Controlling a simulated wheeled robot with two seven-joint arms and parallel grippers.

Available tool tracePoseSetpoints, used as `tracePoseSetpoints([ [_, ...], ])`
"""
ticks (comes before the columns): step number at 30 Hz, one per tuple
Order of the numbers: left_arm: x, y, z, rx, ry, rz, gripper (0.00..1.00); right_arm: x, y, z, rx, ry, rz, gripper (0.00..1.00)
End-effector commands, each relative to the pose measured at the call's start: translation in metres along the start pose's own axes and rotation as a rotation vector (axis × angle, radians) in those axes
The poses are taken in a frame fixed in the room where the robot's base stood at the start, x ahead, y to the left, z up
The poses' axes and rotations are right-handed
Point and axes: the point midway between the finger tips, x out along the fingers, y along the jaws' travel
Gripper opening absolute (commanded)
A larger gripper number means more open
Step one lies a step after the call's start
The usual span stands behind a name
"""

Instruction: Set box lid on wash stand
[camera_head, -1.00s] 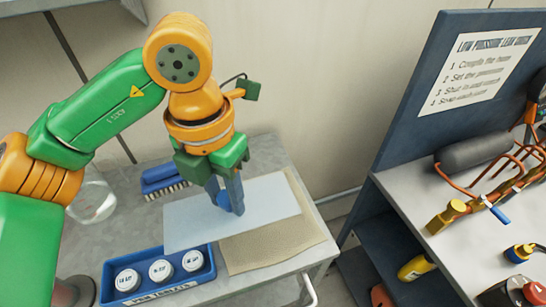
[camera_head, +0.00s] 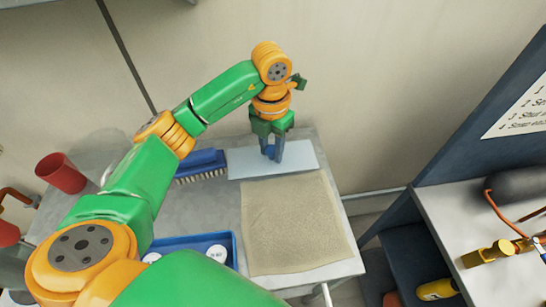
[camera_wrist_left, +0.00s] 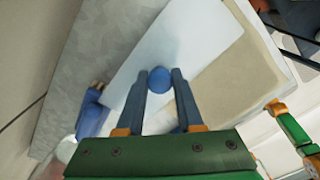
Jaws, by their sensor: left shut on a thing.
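The box lid (camera_head: 300,156) is a flat, pale blue-white panel with a round blue knob. It is at the back of the grey wash stand (camera_head: 222,208), behind the beige cloth. My left gripper (camera_head: 272,157) points down at the lid and is shut on its knob. The lid also shows in the left wrist view (camera_wrist_left: 205,50), with the blue knob (camera_wrist_left: 159,80) between the fingers. Whether the lid touches the stand top or hovers just above it I cannot tell.
A beige cloth (camera_head: 295,225) lies in front of the lid. A blue brush (camera_head: 203,163) is left of it. A blue tray (camera_head: 232,250) with white-capped jars is partly hidden by my arm. A red cup (camera_head: 60,172) stands at left. A bench (camera_head: 450,215) stands at right, across a gap.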

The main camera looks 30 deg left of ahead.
Motion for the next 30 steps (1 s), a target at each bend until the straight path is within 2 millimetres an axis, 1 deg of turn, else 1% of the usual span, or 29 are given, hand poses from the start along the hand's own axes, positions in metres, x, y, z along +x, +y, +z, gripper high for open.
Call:
tracePoseSetpoints([
  [4, 0.016, 0.008, 0.011, 0.000, 0.002, -0.001, 0.00, -0.004, 0.000, -0.001, 0.000, 0.001, 0.000, 0.50],
  [6, 0.027, 0.009, 0.012, 0.002, 0.005, 0.000, 0.00, -0.014, 0.000, -0.002, 0.000, 0.001, 0.000, 0.50],
  [9, 0.043, 0.009, 0.012, 0.003, 0.002, 0.001, 0.00, -0.019, 0.001, -0.002, 0.000, 0.001, 0.000, 0.50],
  [12, 0.048, 0.009, 0.013, 0.004, -0.003, 0.001, 0.00, -0.017, 0.001, -0.002, 0.000, 0.001, 0.000, 0.50],
  [17, 0.049, 0.009, 0.013, 0.004, -0.004, 0.001, 0.00, -0.016, 0.001, -0.002, 0.000, 0.000, 0.001, 0.50],
  [20, 0.053, 0.009, 0.013, 0.003, -0.004, 0.001, 0.00, -0.013, 0.001, -0.001, 0.000, 0.000, 0.001, 0.50],
  [21, 0.051, 0.009, 0.013, 0.003, -0.004, 0.001, 0.44, -0.014, 0.001, -0.001, 0.000, 0.000, 0.001, 0.50],
  [23, 0.051, 0.009, 0.013, 0.003, -0.004, 0.001, 0.60, -0.014, 0.001, -0.002, 0.000, 0.000, 0.001, 0.50],
  [24, 0.051, 0.009, 0.013, 0.003, -0.004, 0.000, 0.66, -0.014, 0.001, -0.002, 0.000, 0.000, 0.001, 0.50],
  [30, 0.051, 0.009, 0.013, 0.003, -0.004, 0.000, 0.66, -0.014, 0.001, -0.001, 0.000, 0.000, 0.001, 0.50],
])
